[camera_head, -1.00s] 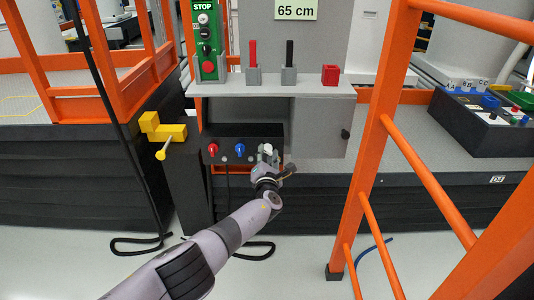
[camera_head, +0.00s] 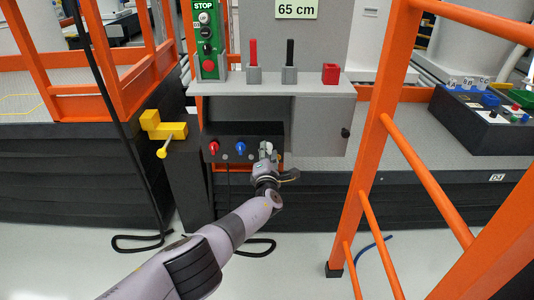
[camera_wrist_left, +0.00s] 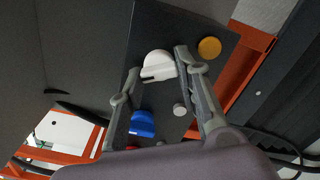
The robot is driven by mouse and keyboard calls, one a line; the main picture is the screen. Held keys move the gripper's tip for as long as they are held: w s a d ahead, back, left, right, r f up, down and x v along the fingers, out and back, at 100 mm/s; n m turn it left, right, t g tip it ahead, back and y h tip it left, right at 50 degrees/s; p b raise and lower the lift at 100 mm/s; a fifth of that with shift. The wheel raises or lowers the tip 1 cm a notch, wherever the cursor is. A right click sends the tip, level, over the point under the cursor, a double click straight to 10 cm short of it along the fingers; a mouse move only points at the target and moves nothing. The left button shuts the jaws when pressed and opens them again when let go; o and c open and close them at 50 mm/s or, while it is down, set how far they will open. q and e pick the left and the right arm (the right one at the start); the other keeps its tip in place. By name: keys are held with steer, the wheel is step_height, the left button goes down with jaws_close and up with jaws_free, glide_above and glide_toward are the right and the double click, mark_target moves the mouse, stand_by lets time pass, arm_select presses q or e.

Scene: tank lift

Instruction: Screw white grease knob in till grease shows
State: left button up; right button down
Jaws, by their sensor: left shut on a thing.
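The white knob (camera_head: 267,146) sits on the front of a black panel, at the right end of its row of knobs. My left gripper (camera_head: 267,153) reaches it from below and is shut on it. In the left wrist view the white knob (camera_wrist_left: 158,66) is between the two fingertips of my left gripper (camera_wrist_left: 158,64), and a slot shows in its edge. A yellow-orange disc (camera_wrist_left: 209,47) is on the panel beside the knob. I cannot tell whether any grease shows. My right gripper is in neither view.
A blue knob (camera_head: 240,148) and a red knob (camera_head: 213,148) are left of the white one. A grey shelf (camera_head: 270,89) overhangs the panel. A yellow handle (camera_head: 163,130) juts out at left. Orange rails (camera_head: 375,150) stand at right.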

arm_select(q)
steer(key=shift+f, duration=0.15)
steer(key=o, duration=1.1)
steer(key=shift+o, duration=0.2)
steer(key=shift+s+d+f, duration=0.25)
steer(key=shift+s, duration=0.55)
steer(key=s, duration=1)
steer(key=shift+s+a+r, duration=0.25)
steer(key=shift+a+r, duration=0.05)
steer(key=shift+r, duration=0.05)
